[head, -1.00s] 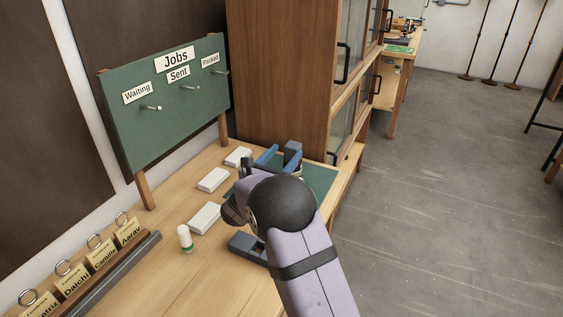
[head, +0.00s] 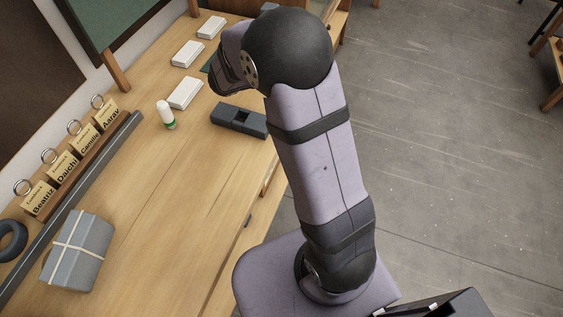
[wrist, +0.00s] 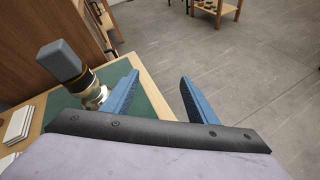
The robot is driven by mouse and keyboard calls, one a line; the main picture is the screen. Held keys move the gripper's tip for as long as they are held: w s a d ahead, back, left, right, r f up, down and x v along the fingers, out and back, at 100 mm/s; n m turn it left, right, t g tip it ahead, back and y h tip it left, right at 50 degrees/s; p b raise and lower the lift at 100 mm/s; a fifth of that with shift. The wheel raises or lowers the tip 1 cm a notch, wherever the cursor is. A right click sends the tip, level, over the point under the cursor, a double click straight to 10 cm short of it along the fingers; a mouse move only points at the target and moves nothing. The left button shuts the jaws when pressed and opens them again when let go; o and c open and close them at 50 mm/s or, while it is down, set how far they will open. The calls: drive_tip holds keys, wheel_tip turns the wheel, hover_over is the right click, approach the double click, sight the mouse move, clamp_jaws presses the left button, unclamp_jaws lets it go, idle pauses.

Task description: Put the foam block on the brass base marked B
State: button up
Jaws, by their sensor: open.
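A grey block (wrist: 60,60), which looks like the foam block, sits tilted in the wrist picture on top of a brass-coloured piece with a dark collar (wrist: 90,92). The brass piece stands on a green mat (wrist: 150,105). No letter B is readable on it. My gripper (wrist: 160,77) has its two blue fingers apart with nothing between them. It is to the right of the block and apart from it.
A dark grey slotted block (head: 225,116), a white and green bottle (head: 166,115) and white boxes (head: 186,93) are on the bench. A tied grey parcel (head: 85,235) and a rack of name tags (head: 88,150) are at left. The front-middle bench (head: 165,200) is clear.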

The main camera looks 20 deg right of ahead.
drive_tip(key=s+a+f+m+g+y, duration=0.25)
drive_tip(key=s+f+m, duration=0.2)
drive_tip(key=s, duration=0.45)
drive_tip(key=s+a+f+m+g+y, duration=0.2)
drive_tip(key=s+f+m+g+y, duration=0.1)
drive_tip(key=s+m, duration=0.4)
drive_tip(key=s+a+f+m+y, duration=0.2)
drive_tip(key=s+a+m+y, duration=0.4)
drive_tip(key=s+a, duration=0.3)
drive_tip(key=shift+s+a+f+m, duration=0.25)
drive_tip(key=shift+a+m, duration=0.5)
drive_tip(key=shift+a, duration=0.35)
drive_tip(key=shift+r+y, duration=0.15)
drive_tip(key=shift+y, duration=0.1)
wheel_tip(320, 180, up, 5)
drive_tip(key=p, duration=0.4)
drive_tip(key=shift+f+p, duration=0.2)
drive_tip(key=shift+p, duration=0.15)
